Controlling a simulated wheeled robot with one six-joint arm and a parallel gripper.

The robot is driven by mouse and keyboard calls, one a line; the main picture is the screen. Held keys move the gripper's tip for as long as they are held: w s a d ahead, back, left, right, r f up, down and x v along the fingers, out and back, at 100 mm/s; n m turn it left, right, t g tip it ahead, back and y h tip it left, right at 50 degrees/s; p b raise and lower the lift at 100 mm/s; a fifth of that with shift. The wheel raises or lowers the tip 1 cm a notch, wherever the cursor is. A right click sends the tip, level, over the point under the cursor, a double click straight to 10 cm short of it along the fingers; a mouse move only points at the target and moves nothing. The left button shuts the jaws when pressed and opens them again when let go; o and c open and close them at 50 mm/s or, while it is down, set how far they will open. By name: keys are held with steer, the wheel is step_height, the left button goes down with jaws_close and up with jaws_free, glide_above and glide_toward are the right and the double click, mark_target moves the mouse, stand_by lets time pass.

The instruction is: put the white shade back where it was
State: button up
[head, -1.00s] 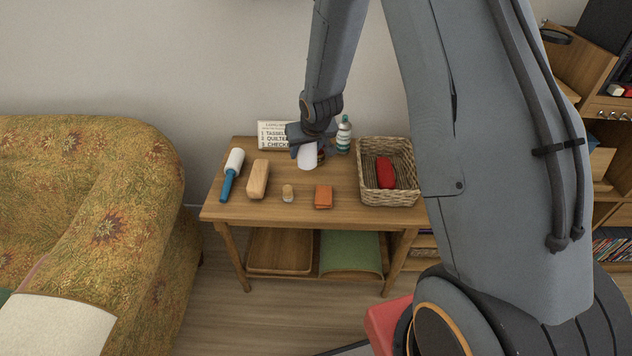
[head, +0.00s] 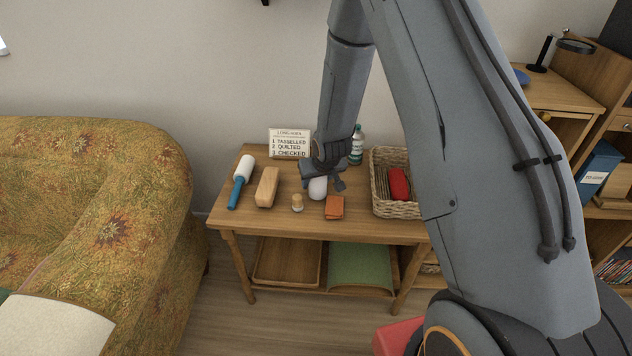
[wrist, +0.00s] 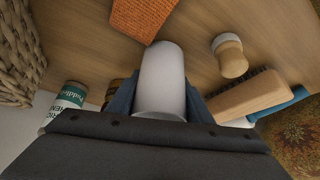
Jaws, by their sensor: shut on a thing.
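The white shade (head: 318,188) is a small smooth white cylinder over the wooden side table (head: 345,229). It also shows in the wrist view (wrist: 162,78), between the two fingers. In the wrist view my gripper (wrist: 160,100) has one finger on each side of the shade. I cannot tell whether the shade touches the table top. A lamp base or other place for the shade cannot be made out here.
Around it are an orange cloth block (head: 334,207), a small wooden brush (head: 297,202), a wooden brush block (head: 267,187), a lint roller (head: 241,181), a bottle (head: 356,145), a sign (head: 290,143) and a wicker basket (head: 394,211). The front table edge is clear.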

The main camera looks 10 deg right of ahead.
steer(key=shift+f, duration=0.2)
steer(key=o, duration=1.1)
